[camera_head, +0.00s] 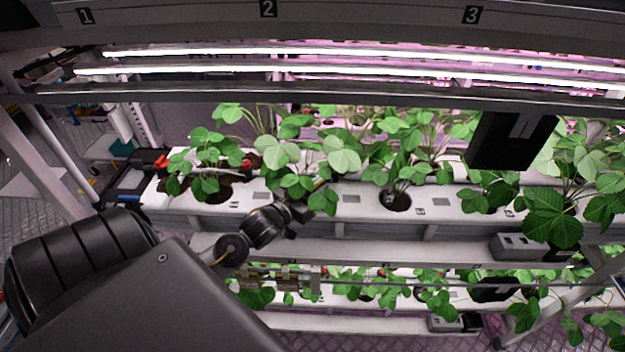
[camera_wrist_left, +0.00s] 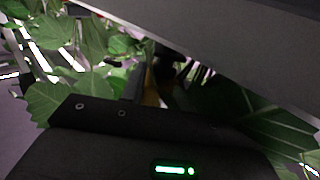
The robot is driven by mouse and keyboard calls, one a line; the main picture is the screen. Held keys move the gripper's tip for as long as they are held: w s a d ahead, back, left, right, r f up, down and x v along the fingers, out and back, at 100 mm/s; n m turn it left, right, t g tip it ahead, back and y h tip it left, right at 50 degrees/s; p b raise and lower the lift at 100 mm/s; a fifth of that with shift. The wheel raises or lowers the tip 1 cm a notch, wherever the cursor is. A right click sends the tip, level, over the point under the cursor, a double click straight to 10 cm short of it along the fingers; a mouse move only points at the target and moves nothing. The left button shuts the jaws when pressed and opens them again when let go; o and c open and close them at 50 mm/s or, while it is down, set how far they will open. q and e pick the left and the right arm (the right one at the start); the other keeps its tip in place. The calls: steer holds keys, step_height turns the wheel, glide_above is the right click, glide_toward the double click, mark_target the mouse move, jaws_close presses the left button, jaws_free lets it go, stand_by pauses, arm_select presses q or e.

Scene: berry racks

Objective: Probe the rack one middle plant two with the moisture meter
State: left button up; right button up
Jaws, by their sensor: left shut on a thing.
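The middle shelf of the rack is a white planting trough (camera_head: 440,203) with a row of leafy green strawberry plants in round holes. A leftmost plant (camera_head: 205,160) stands at the trough's left end. A second plant (camera_head: 300,165) stands right of it, below the label 2. My left gripper (camera_head: 300,211) is at the trough's front edge, just below the second plant's leaves. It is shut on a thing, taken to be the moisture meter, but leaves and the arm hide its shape. In the left wrist view, the gripper (camera_wrist_left: 165,85) is among leaves, with a yellowish strip between dark parts. My right gripper is not seen.
Bright lamps (camera_head: 350,65) run above the plants, under a beam with labels 1, 2 and 3. A dark block (camera_head: 510,140) hangs at the right, in front of leaves. A lower shelf (camera_head: 350,325) holds more plants. A grey box (camera_head: 520,246) sits below the trough.

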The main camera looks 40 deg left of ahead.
mark_target(315, 180)
arm_select(q)
steer(key=shift+f, duration=0.45)
steer(key=o, duration=1.2)
steer(key=shift+o, duration=0.3)
steer(key=o, duration=0.3)
steer(key=shift+r, duration=0.1)
step_height(315, 180, up, 4)
steer(key=p, duration=0.4)
steer(key=shift+r+p, duration=0.75)
steer(key=shift+r, duration=0.2)
